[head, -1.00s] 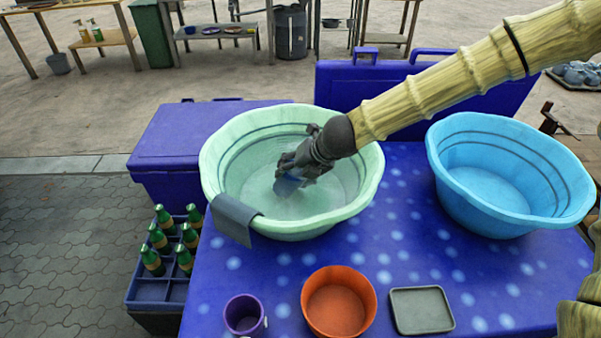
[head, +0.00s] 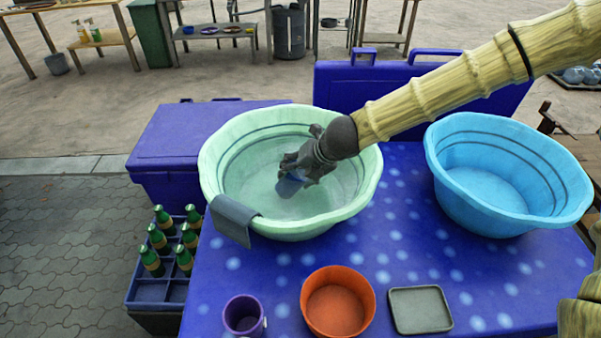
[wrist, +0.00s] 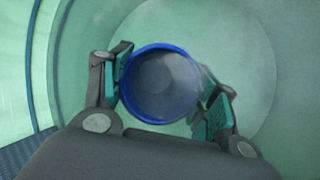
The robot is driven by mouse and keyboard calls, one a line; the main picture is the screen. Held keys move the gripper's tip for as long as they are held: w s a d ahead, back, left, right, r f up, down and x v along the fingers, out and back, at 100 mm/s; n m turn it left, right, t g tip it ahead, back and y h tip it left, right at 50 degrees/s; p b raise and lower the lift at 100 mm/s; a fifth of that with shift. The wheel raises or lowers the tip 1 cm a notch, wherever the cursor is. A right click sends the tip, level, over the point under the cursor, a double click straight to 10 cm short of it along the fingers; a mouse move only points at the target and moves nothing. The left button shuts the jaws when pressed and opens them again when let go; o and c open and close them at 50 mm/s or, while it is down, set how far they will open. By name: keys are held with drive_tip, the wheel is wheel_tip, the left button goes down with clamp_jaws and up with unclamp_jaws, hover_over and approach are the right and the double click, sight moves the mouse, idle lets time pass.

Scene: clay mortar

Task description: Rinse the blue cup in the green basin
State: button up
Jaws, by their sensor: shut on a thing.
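The green basin (head: 222,150) stands at the left of the spotted blue table, and its pale green wall fills the wrist view (wrist: 60,30). My gripper (head: 297,172) reaches down inside the basin from the right. In the wrist view its two fingers (wrist: 165,95) are closed on either side of the blue cup (wrist: 160,48), whose round mouth faces the camera. In the head view only a small blue part of the cup (head: 290,186) shows below the fingers. I cannot tell whether the cup touches the basin's bottom.
A grey cloth (head: 233,218) hangs over the basin's front rim. A light blue basin (head: 490,180) stands at the right. An orange bowl (head: 338,300), a purple cup (head: 244,315) and a grey tray (head: 420,310) stand along the front. Several green bottles (head: 152,262) sit in a crate at the left.

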drive_tip(key=shift+a, duration=0.7)
drive_tip(key=shift+d, duration=0.7)
wheel_tip(320, 180, up, 20)
drive_tip(key=p, duration=1.7)
drive_tip(key=shift+f, duration=0.15)
idle(0.6)
